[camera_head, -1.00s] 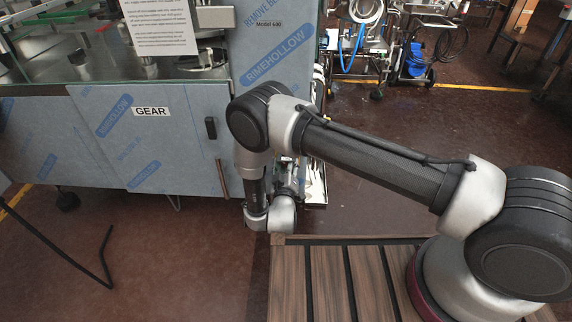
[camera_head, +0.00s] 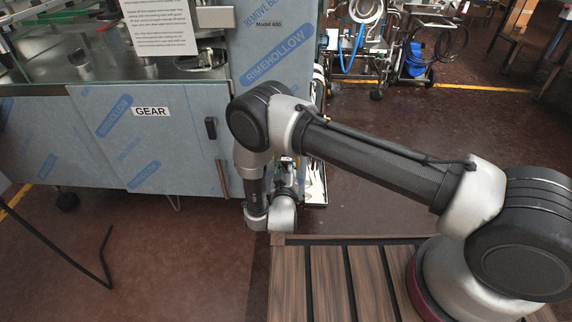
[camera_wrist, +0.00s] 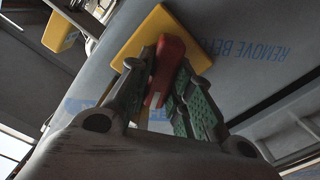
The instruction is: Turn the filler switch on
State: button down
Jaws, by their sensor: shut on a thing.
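The filler switch has a red handle (camera_wrist: 166,62) on a yellow plate (camera_wrist: 147,30), on the film-covered panel in the wrist view. My gripper (camera_wrist: 171,72) is shut on the red handle, with one green-padded finger on each side of it. The handle lies lengthwise between the fingers, and part of it is hidden by them. In the head view the switch and my gripper are hidden behind my arm and the machine's corner.
The blue-filmed filler machine (camera_head: 188,120) stands at left, with a black door handle (camera_head: 211,128). A second yellow piece (camera_wrist: 62,32) shows in the wrist view. A black bent bar (camera_head: 65,258) stands low at left. Open floor (camera_head: 450,130) lies at right.

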jog(key=m, duration=0.5)
jog(key=shift+d, duration=0.1)
jog(key=shift+m, duration=0.3)
dwell(0.4)
jog(key=c, duration=1.3)
grip_release()
jog(key=shift+s, duration=0.2)
jog(key=shift+s, duration=3.6)
